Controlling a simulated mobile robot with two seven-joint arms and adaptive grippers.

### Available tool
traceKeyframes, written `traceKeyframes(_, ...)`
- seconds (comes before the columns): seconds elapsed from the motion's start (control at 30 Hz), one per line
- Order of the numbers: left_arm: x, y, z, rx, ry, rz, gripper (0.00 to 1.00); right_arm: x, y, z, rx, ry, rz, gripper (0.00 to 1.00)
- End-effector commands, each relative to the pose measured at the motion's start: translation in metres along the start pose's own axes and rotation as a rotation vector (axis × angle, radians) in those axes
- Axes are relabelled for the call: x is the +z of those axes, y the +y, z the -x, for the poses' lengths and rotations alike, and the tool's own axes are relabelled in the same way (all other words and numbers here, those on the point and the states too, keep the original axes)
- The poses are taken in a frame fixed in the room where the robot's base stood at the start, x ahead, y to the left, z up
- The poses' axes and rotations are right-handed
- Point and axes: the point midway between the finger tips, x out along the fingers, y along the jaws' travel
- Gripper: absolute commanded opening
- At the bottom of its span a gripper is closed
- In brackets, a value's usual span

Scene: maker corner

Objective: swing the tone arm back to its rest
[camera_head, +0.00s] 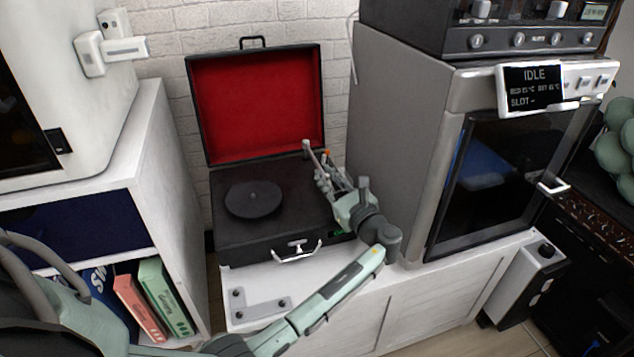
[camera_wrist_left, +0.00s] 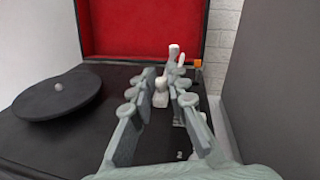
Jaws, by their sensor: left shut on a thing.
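The record player (camera_head: 228,240) is a black case with its red-lined lid (camera_head: 255,100) open. Its dark round platter (camera_head: 253,199) lies left of my left gripper (camera_head: 322,180) and also shows in the left wrist view (camera_wrist_left: 57,97). The gripper is over the right side of the deck, with its fingers shut on the tone arm. In the left wrist view, a pale part of the tone arm (camera_wrist_left: 161,92) shows between the fingers, well clear of the platter. The fingers hide much of the arm, and I cannot make out its rest. My right gripper is not in view.
A tall grey machine (camera_head: 400,130) with a display reading IDLE stands close to the right of the player. A white shelf (camera_head: 165,150) with upright books stands to the left. The white cabinet top in front holds a flat grey bracket (camera_head: 262,308).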

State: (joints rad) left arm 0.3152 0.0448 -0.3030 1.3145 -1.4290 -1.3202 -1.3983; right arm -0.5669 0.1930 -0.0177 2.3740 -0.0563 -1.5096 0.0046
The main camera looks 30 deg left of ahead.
Motion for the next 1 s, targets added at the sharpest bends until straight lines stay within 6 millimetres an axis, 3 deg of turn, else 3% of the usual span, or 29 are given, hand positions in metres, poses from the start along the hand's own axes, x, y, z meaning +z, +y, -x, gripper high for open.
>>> traceKeyframes(0.27, 0.0, -0.002, 0.001, -0.001, 0.002, 0.002, 0.0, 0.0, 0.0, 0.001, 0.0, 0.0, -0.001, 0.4)
traceKeyframes(0.3, 0.0, -0.003, 0.001, -0.002, 0.002, 0.002, 0.17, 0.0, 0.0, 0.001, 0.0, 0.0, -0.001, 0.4)
traceKeyframes(0.43, 0.0, -0.003, 0.001, -0.003, 0.002, 0.002, 0.31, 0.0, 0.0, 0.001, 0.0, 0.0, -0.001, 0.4)
traceKeyframes(0.77, 0.004, -0.003, 0.001, -0.002, 0.001, 0.003, 0.31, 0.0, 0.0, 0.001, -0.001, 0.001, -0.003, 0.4)
traceKeyframes(1.0, 0.042, -0.011, 0.001, -0.002, 0.0, 0.007, 0.31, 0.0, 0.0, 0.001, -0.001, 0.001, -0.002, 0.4)
